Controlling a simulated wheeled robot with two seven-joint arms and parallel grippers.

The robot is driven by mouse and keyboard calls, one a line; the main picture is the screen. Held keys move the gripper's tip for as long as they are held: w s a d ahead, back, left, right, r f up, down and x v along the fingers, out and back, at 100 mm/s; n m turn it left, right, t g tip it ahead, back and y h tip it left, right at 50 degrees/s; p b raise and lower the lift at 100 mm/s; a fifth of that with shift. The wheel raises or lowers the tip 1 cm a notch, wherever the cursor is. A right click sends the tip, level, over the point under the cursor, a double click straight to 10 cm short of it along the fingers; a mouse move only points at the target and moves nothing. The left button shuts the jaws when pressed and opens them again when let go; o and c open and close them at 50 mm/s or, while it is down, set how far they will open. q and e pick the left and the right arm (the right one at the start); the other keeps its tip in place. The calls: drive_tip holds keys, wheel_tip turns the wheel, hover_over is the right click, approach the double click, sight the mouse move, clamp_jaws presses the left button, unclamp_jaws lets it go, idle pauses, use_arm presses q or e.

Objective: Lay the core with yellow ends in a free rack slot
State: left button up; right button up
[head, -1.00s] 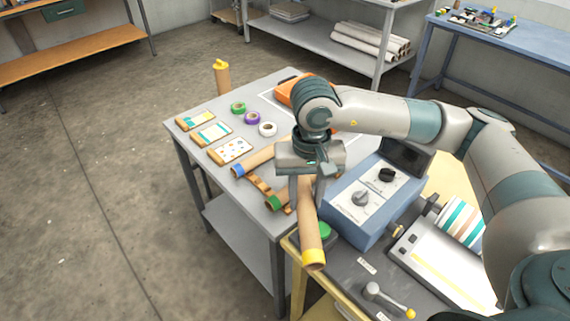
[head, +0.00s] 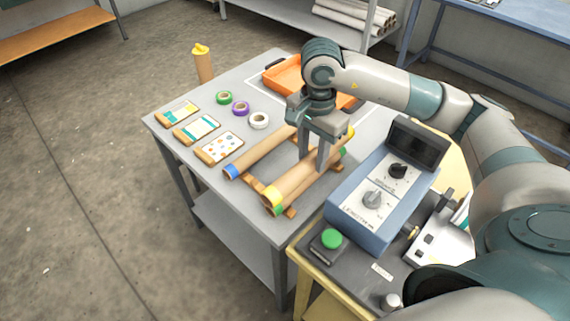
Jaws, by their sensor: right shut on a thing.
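My right gripper (head: 312,163) is shut on the cardboard core with yellow ends (head: 291,183), near its middle. The core lies lengthwise over the wooden rack (head: 256,184), roughly parallel to the other cores. A core with blue ends (head: 257,155) lies in the rack to its left. A core with green ends (head: 278,211) is mostly hidden under or just behind the held core. I cannot tell whether the held core touches the rack or the green-ended core. My left gripper is not in view.
Sample cards (head: 219,147) and tape rolls (head: 241,108) lie left of the rack. An orange tray (head: 284,77) is at the back of the grey table (head: 180,155). The blue control box (head: 375,205) stands close on the right, with a green button (head: 332,239) before it.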

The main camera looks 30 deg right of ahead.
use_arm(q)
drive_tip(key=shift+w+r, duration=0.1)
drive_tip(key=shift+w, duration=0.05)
